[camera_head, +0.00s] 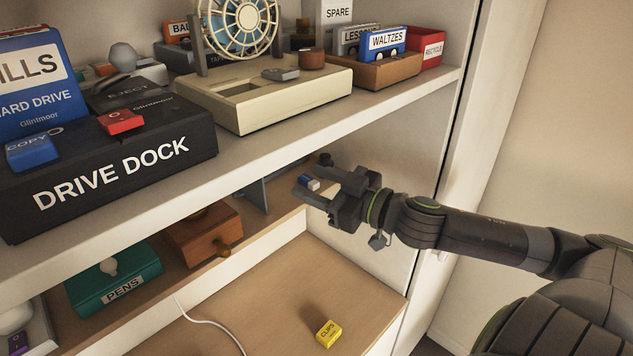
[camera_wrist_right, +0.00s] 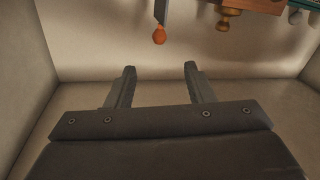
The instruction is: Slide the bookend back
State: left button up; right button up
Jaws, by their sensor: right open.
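The bookend (camera_head: 258,194) is a thin blue-grey upright plate on the lower shelf, under the upper shelf, right of the wooden drawer box. In the right wrist view, a narrow grey edge with an orange knob (camera_wrist_right: 159,34) at its end shows at the top; it looks like part of the bookend. My right gripper (camera_head: 308,188) is open at the right end of the lower shelf, right of the bookend and apart from it. Its two fingers (camera_wrist_right: 160,82) also show in the wrist view, with nothing between them. My left gripper is out of view.
A small blue-and-white block (camera_head: 309,182) shows by my right fingertips. The wooden drawer box (camera_head: 205,234) and teal pens box (camera_head: 113,286) stand left. The upper shelf (camera_head: 300,118) hangs above. A yellow clips box (camera_head: 328,333) lies on the desk surface below.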

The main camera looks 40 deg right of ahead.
dwell(0.4)
jog(key=s+d+f+m+g+h, duration=0.2)
jog(key=s+f+m+h, duration=0.15)
jog(key=f, duration=0.55)
jog(key=s+d+f+m+g+h, duration=0.25)
jog(key=s+f+h, duration=0.2)
jog(key=f, duration=0.45)
jog(key=s+a+f+g, duration=0.4)
jog(key=s+f, duration=0.2)
jog(key=s, duration=0.2)
jog(key=s+a+f+g, duration=0.3)
jog(key=s+f+g, duration=0.1)
jog(key=s+f, duration=0.25)
notch_tip(320, 180, down, 34)
jog(key=s+d+g+b, duration=0.1)
jog(key=s+g+b, duration=0.1)
jog(key=b, duration=0.6)
jog(key=s+f+b, duration=0.3)
jog(key=s+f, duration=0.4)
jog(key=f, duration=0.3)
jog(key=s+a+f+g+y+b, duration=0.1)
jog(key=s+f+b, duration=0.2)
jog(key=s+f, duration=0.4)
notch_tip(320, 180, down, 4)
jog(key=shift+s+a+f+m, duration=0.1)
jog(key=shift+s+a+m, duration=0.05)
jog(key=shift+s+m, duration=0.2)
